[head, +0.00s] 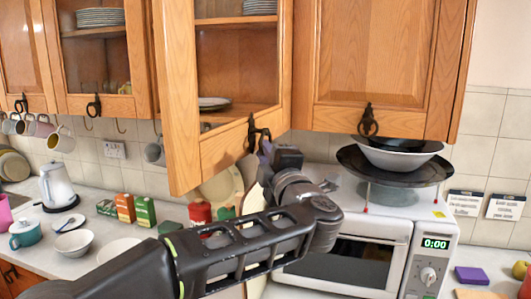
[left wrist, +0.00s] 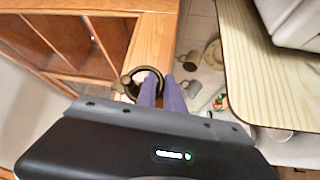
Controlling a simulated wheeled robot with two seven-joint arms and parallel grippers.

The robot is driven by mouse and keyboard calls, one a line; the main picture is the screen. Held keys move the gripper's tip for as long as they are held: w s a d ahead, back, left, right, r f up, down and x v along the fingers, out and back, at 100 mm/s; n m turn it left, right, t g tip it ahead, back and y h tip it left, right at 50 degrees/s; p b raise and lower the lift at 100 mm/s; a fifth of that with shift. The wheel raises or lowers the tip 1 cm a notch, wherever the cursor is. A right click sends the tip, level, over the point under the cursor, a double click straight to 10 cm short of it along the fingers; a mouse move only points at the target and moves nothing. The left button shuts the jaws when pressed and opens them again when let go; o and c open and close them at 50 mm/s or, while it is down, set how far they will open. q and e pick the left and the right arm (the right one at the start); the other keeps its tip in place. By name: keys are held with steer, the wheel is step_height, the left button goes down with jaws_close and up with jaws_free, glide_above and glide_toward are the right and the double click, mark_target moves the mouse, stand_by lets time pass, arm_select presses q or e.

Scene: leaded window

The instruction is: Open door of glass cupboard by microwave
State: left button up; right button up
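The glass cupboard door (head: 185,110), wood-framed with a clear pane, stands swung out from the cupboard, left of the solid door above the microwave (head: 345,252). Plates and a bowl show behind its glass. Its black ring handle (head: 253,133) is on the lower right of the frame; the ring also shows in the left wrist view (left wrist: 127,80). My left gripper (head: 265,150) is at this handle. In the left wrist view its purple fingers (left wrist: 161,84) are close together, with the ring's right side between them. My right gripper is not in view.
A solid wooden door (head: 365,55) is to the right. A black plate and white bowl (head: 395,158) stand on a rack over the microwave. Mugs (head: 62,139) hang below the left cupboards. A kettle (head: 60,185), bowls and boxes fill the counter. A wooden board (left wrist: 245,70) shows in the left wrist view.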

arm_select(q)
steer(key=o, duration=0.3)
steer(key=shift+o, duration=0.2)
steer(key=shift+s, duration=0.1)
steer(key=b+v, duration=0.3)
steer(key=v, duration=0.4)
steer(key=shift+s+d+b, duration=0.2)
steer(key=shift+s+b, duration=0.1)
